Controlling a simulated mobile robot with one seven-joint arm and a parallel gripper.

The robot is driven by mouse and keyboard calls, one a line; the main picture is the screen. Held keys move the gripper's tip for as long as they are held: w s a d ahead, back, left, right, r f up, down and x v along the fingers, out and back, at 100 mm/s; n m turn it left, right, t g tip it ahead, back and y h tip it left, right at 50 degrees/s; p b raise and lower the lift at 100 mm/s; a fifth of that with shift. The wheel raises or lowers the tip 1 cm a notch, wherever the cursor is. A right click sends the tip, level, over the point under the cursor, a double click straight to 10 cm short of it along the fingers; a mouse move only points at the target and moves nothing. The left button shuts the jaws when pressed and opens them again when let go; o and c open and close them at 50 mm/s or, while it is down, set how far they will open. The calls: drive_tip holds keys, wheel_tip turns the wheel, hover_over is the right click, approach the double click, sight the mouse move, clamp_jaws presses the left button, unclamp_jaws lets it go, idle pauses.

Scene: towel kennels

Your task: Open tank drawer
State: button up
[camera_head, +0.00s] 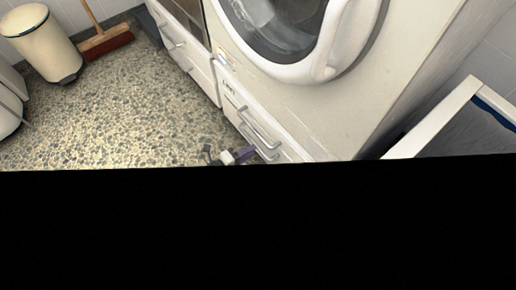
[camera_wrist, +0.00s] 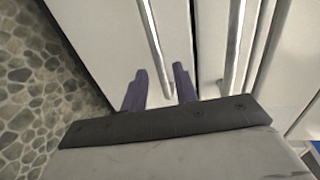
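A pale cabinet front with drawers (camera_head: 285,148) sits low under a white front-loading machine (camera_head: 300,95). It has metal bar handles (camera_head: 262,130); which one belongs to the tank drawer I cannot tell. My gripper (camera_head: 243,155) is low by these handles, its lower part cut off by a black area. In the wrist view my gripper (camera_wrist: 160,69) is open, with two purple fingers apart. One long bar handle (camera_wrist: 153,40) runs down between the fingers, its lower end between them. I cannot tell whether either finger touches it. The drawer front (camera_wrist: 100,40) looks closed.
A second bar handle (camera_wrist: 234,45) runs to the right of the fingers. Pebbled floor (camera_head: 120,120) lies clear to the left. A cream bin (camera_head: 42,42) and a broom (camera_head: 106,40) stand far left. A white-edged container (camera_head: 435,118) is at right.

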drive_tip(key=shift+b+x, duration=0.3)
drive_tip(key=shift+x, duration=2.05)
clamp_jaws()
